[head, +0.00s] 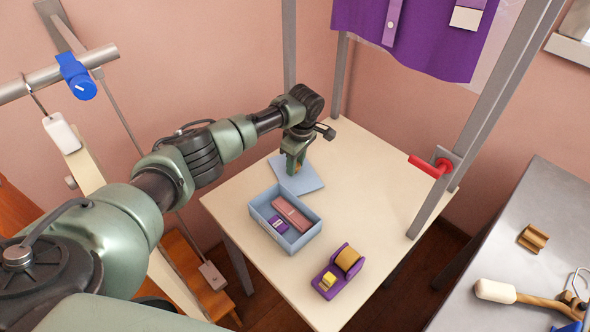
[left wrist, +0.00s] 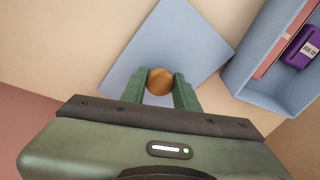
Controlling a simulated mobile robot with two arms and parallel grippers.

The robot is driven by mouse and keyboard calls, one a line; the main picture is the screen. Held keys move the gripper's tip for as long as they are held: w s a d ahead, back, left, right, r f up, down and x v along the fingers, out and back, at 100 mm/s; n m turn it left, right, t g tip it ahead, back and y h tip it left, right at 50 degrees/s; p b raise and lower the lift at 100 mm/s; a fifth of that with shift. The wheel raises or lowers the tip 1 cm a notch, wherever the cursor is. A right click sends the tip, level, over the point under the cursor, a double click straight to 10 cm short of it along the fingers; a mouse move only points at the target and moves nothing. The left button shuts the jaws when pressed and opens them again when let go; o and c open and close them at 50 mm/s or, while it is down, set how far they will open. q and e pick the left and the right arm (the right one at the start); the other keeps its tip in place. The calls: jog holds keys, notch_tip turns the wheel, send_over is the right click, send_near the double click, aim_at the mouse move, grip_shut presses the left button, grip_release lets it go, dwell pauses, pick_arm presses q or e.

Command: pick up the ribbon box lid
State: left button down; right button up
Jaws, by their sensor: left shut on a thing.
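The ribbon box lid (head: 305,179) is a flat light-blue square with a round wooden knob. It is at the table's back left, just behind the open ribbon box (head: 251,211). In the left wrist view the lid (left wrist: 178,45) lies beneath my fingers, and its knob (left wrist: 160,81) sits between them. My left gripper (head: 294,165) points down and is shut on the knob. I cannot tell whether the lid touches the table. The light-blue box holds a pink block (head: 291,213) and a purple item (head: 278,224). My right gripper is not in view.
A purple tape dispenser (head: 327,283) stands at the front of the cream table (head: 385,195). A grey frame post with a red handle (head: 428,167) rises at the right. A purple gown (head: 425,40) hangs behind. The table's right middle is clear.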

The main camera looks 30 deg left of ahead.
pick_arm(q)
notch_tip(320, 180, up, 20)
jog(key=b, duration=0.2)
dwell(0.5)
jog(key=c, duration=1.8)
grip_release()
grip_shut()
